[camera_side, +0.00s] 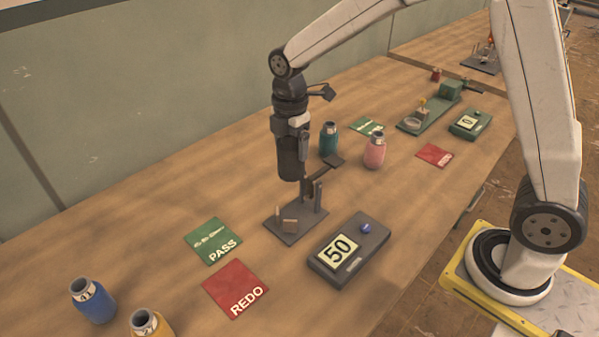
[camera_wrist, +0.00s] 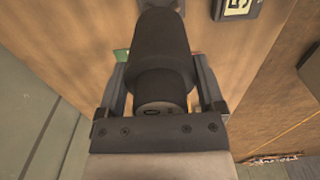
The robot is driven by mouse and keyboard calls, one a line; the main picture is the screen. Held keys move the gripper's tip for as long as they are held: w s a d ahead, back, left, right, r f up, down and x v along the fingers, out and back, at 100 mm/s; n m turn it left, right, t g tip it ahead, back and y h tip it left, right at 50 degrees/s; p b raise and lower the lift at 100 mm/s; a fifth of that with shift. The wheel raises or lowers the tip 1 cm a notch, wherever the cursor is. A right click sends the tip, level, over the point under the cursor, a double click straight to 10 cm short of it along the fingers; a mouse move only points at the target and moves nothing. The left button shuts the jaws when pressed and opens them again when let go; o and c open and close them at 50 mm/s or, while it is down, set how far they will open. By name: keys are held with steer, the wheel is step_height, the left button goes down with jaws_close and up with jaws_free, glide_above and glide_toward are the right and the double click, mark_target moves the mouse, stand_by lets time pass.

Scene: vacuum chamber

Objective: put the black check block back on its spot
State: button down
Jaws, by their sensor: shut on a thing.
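My gripper (camera_side: 314,190) reaches down to the small dark base plate (camera_side: 283,236) in the middle of the table and is shut on the black check block. In the side view the block cannot be told apart from the dark fingers and the uprights around it. In the wrist view a large dark round body (camera_wrist: 160,45) fills the space between the two finger sides and hides the fingertips. I cannot tell whether the block touches the plate.
A dark scale (camera_side: 376,238) reading 50 stands just right of the plate. Green PASS (camera_side: 213,241) and red REDO (camera_side: 236,287) cards lie at left. Blue (camera_side: 92,300) and yellow (camera_side: 151,325) bottles stand front left. Teal (camera_side: 328,138) and pink (camera_side: 375,152) bottles stand behind my gripper.

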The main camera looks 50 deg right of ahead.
steer(key=shift+s+d+r, duration=0.1)
steer(key=shift+d+r, duration=0.2)
steer(key=shift+r, duration=0.25)
steer(key=shift+d+r, duration=0.25)
steer(key=shift+r, duration=0.3)
steer(key=s+d, duration=0.8)
steer(key=d, duration=0.4)
steer(key=s+d, duration=0.8)
steer(key=d, duration=0.3)
step_height(320, 180, down, 11)
steer(key=shift+w, duration=0.1)
steer(key=shift+d+f, duration=0.1)
steer(key=shift+f, duration=2)
steer(key=shift+f, duration=1.8)
